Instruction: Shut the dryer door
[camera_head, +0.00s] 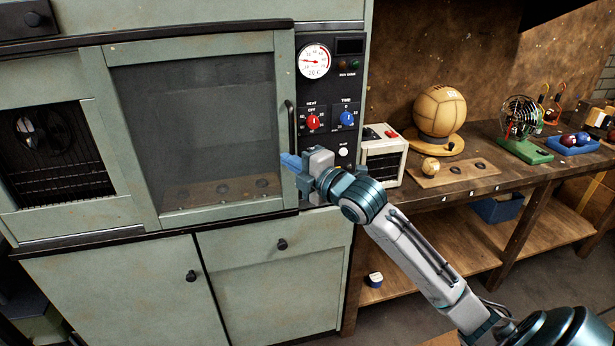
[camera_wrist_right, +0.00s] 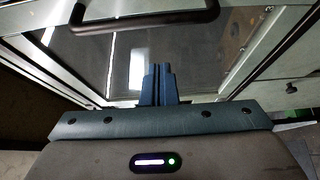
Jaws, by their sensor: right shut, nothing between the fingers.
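The dryer is a pale green cabinet with a glass-fronted door (camera_head: 200,120) in the head view; the door also shows in the wrist view (camera_wrist_right: 115,65). Its dark upright handle (camera_head: 291,125) is at the door's right edge, and the same bar (camera_wrist_right: 145,22) crosses the top of the wrist view. No clear gap shows at that edge beside the control panel; I cannot tell whether the door is fully shut. My right gripper (camera_head: 288,160) is shut and empty, its blue fingertips (camera_wrist_right: 158,72) pointing at the door's lower right, near the handle's lower end. Contact is unclear. My left gripper is out of view.
Left of the door, a dark opening (camera_head: 55,155) shows a fan and wire rack. The control panel (camera_head: 328,110) has a dial and red and blue knobs. On the bench right are a cream box (camera_head: 383,158), a leather ball (camera_head: 440,111) on a stand and a holed board (camera_head: 455,172).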

